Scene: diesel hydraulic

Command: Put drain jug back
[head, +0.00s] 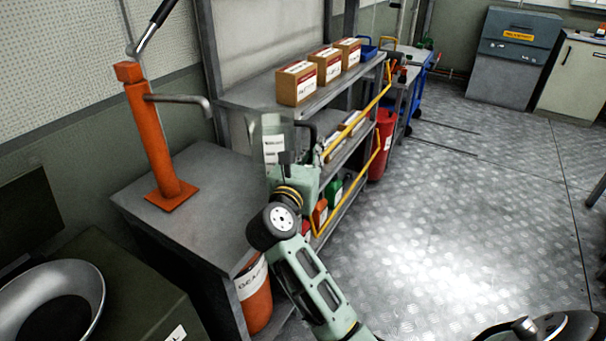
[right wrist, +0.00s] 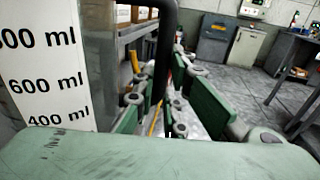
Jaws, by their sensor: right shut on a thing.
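The drain jug (head: 272,150) is a clear, greenish container with a white label, held upright beside the shelf rack in the head view. In the right wrist view the jug (right wrist: 50,75) fills the left side, with its scale reading 400 ml, 600 ml and higher. My right gripper (head: 304,157) is shut on the jug's dark handle (right wrist: 163,50), which passes between its green fingers. The jug is in front of the rack's middle level, near the right edge of the grey bench. Its base is partly hidden by my gripper. My left gripper is not in view.
The grey bench (head: 208,178) carries an orange hand pump (head: 152,140). The rack's top shelf (head: 250,97) holds several cartons (head: 297,83), and yellow rails (head: 360,115) guard its front. An orange bucket (head: 255,298) stands below the bench. The floor (head: 470,220) at right is clear.

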